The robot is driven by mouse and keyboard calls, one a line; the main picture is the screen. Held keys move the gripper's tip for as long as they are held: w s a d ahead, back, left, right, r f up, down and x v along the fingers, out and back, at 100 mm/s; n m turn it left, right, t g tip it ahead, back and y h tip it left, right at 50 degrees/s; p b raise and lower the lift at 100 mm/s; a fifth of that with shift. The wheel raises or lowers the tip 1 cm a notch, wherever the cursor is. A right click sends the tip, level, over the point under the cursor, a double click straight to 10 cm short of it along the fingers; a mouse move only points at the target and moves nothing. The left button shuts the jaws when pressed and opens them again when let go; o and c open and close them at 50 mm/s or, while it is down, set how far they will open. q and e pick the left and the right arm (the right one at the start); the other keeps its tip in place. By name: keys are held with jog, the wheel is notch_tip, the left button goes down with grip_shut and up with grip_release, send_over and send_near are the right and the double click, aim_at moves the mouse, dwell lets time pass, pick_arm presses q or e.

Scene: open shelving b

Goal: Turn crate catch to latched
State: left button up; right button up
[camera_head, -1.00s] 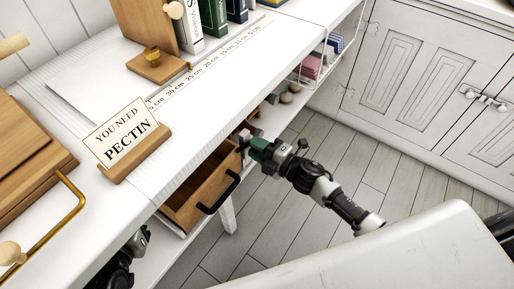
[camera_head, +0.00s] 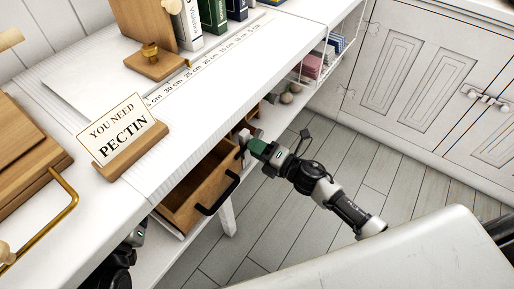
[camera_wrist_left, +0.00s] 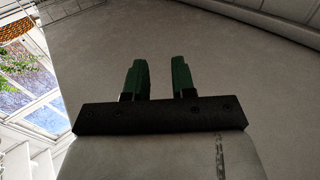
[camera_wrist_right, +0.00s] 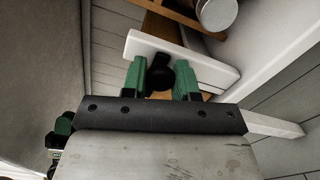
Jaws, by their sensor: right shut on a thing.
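My right gripper (camera_head: 248,144) reaches in under the table edge, just beyond the open wooden drawer. In the right wrist view its two green fingers (camera_wrist_right: 160,68) are shut on a small black knob-like part (camera_wrist_right: 160,76), which looks like the crate catch, in front of a white board (camera_wrist_right: 205,68). The fingers hide part of it, and I cannot read its latched or unlatched position. My left gripper (camera_wrist_left: 158,78) has its green fingers parted with nothing between them, facing a plain grey surface. In the head view the left arm shows only at the lower left, mostly under the table.
The open drawer (camera_head: 205,185) with a black handle (camera_head: 219,196) juts out beside the right gripper. A PECTIN sign (camera_head: 125,133), books (camera_head: 213,15) and wooden pieces stand on the white tabletop (camera_head: 90,215). The floor (camera_head: 350,160) right of the arm is clear.

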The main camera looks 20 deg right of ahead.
jog(key=shift+f, duration=0.1)
jog(key=o, duration=0.9)
pick_arm(q)
jog(key=f+g, duration=0.2)
jog(key=a+f+g+y+p, duration=0.1)
jog(key=shift+s+f, duration=0.3)
jog(key=shift+s, duration=0.1)
pick_arm(e)
jog(key=v, duration=1.1)
pick_arm(q)
jog(key=shift+d, duration=0.15)
